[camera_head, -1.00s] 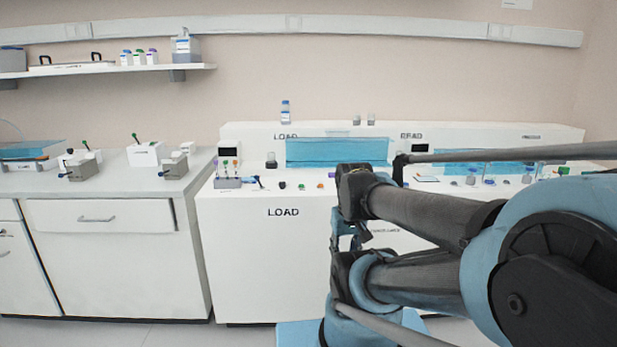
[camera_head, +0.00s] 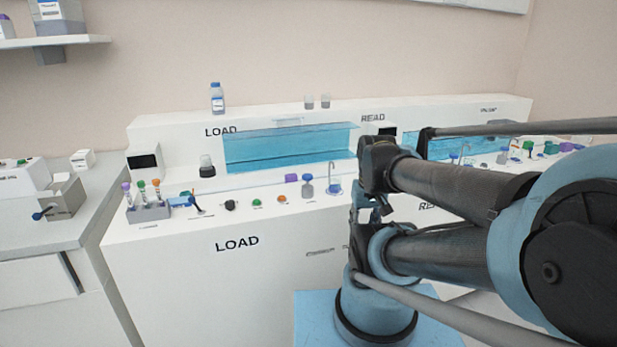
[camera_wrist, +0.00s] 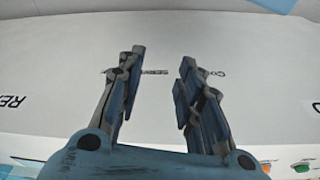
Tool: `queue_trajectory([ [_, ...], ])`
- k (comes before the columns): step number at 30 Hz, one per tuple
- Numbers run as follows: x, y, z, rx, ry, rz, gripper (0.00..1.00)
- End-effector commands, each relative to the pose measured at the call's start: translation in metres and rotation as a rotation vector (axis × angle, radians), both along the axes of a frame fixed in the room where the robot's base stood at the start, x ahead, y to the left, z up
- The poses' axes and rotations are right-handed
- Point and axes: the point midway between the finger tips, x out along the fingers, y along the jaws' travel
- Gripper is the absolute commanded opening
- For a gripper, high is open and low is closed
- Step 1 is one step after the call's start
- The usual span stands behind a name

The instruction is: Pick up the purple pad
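A small purple block (camera_head: 291,178), which may be the purple pad, sits on the white bench ledge in front of the blue window, left of a grey bottle. Another small purple item (camera_head: 566,146) is at the far right end of the bench; I cannot tell which is the pad. No purple thing shows clearly there. In the head view my arm covers part of the bench, and the fingers are hard to make out.
The LOAD bench (camera_head: 200,275) carries a tube rack (camera_head: 149,213), black, green and orange knobs, a grey bottle (camera_head: 308,187) and a tap (camera_head: 332,178). A blue-capped bottle (camera_head: 217,99) stands on its upper ledge. A grey side counter (camera_head: 80,215) stands at left.

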Motion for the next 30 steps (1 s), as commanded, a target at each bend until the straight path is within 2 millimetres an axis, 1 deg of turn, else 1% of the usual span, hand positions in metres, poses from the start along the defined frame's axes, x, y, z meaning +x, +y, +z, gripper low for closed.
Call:
queue_trajectory([
  [10,0.000,0.000,0.000,0.000,0.000,0.000,0.33],
  [11,0.000,0.000,0.000,0.000,0.000,0.000,0.38],
  [12,0.000,0.000,0.000,0.000,0.000,0.001,0.47],
  [13,-0.006,0.000,0.004,-0.001,-0.008,0.005,0.48],
  [14,-0.007,0.001,0.007,-0.001,-0.010,0.010,0.48],
  [16,-0.004,0.002,0.012,-0.005,-0.008,0.039,0.48],
  [20,0.015,0.006,0.033,-0.020,0.004,0.146,0.48],
  [23,0.034,0.013,0.056,-0.037,0.017,0.272,0.48],
  [24,0.043,0.016,0.065,-0.044,0.023,0.326,0.48],
  [30,0.089,0.037,0.104,-0.076,0.048,0.596,0.48],
])
